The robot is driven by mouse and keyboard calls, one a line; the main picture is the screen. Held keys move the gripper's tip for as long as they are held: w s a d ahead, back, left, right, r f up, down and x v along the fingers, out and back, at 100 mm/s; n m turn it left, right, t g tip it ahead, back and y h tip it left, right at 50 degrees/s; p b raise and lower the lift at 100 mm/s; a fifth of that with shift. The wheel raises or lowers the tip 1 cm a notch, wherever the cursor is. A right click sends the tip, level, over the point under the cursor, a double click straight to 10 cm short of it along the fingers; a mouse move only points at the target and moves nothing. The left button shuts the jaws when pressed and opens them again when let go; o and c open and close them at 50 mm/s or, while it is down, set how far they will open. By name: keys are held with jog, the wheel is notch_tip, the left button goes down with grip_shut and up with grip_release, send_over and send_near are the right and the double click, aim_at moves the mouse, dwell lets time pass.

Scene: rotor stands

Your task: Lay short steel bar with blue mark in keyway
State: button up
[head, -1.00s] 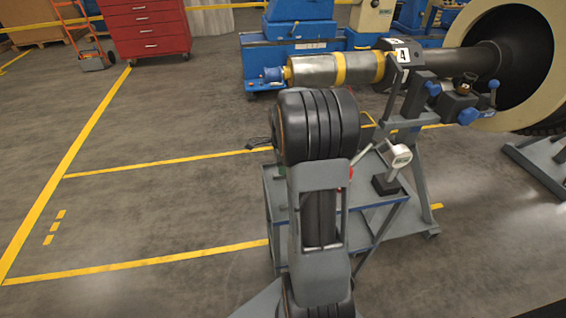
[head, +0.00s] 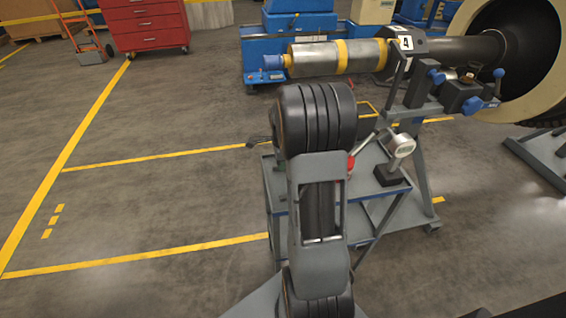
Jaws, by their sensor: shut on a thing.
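A steel shaft (head: 366,57) with yellow bands lies level on a grey stand (head: 424,150), with a black block bearing a white "4" label (head: 405,43) near its middle. I cannot make out a keyway in it at this size. The short steel bar with the blue mark does not show. My own arm stands upright in the middle of the head view and hides much of the area behind it. My gripper is hidden behind the arm, so neither its fingers nor what they hold can be seen.
A grey cart (head: 381,198) stands behind my arm, carrying a dial gauge on a black base (head: 388,175) and a red item (head: 350,165). A blue-handled clamp (head: 462,94) sits on the stand's right. A red cabinet (head: 146,24) stands far left. The left floor is clear.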

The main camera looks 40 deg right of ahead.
jog(key=shift+r+p, duration=2.45)
jog(key=shift+r, duration=0.6)
jog(key=shift+c, duration=0.2)
